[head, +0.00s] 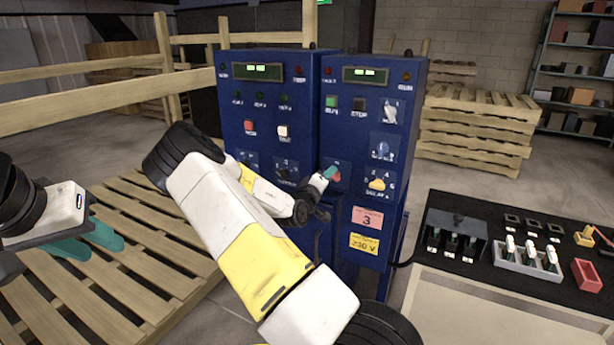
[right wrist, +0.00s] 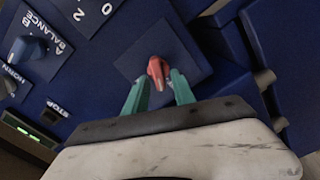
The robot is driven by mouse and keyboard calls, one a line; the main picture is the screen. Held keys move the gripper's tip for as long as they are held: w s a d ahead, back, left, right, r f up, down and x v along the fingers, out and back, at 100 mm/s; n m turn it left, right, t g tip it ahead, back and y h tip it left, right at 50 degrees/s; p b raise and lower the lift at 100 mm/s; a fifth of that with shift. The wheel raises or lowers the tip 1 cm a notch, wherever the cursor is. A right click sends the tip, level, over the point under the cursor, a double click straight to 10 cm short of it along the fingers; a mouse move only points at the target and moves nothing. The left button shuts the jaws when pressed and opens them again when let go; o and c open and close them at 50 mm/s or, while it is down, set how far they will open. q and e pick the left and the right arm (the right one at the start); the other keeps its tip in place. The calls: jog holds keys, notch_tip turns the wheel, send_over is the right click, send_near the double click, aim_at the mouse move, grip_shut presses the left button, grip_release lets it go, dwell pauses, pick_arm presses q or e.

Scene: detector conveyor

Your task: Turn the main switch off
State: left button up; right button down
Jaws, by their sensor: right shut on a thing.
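The red switch knob (head: 336,176) is on the lower left of the right-hand blue cabinet's front, partly hidden by my right gripper (head: 329,173). In the right wrist view the red knob (right wrist: 156,70) stands out from a square blue plate, between the teal fingers of my right gripper (right wrist: 160,84). The fingers are shut on it from both sides. Any position marks beside the knob are hidden or too small to read. My left gripper (head: 107,246) is at the left above the wooden pallet, its teal fingers apart and empty.
The right cabinet (head: 352,120) also carries a yellow knob (head: 377,184), a blue knob (head: 383,150) and a white knob (head: 390,112). The left cabinet (head: 225,100) has buttons and lamps. A black-topped table (head: 480,268) with small parts stands at the right. Wooden pallets (head: 90,300) lie at the left.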

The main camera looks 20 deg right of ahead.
jog(key=n, duration=0.4)
jog(key=shift+w+a+f+n, duration=0.1)
jog(key=shift+f+n, duration=0.2)
jog(key=shift+n, duration=0.4)
jog(key=c, duration=1.4)
grip_release()
jog(key=shift+c, duration=0.2)
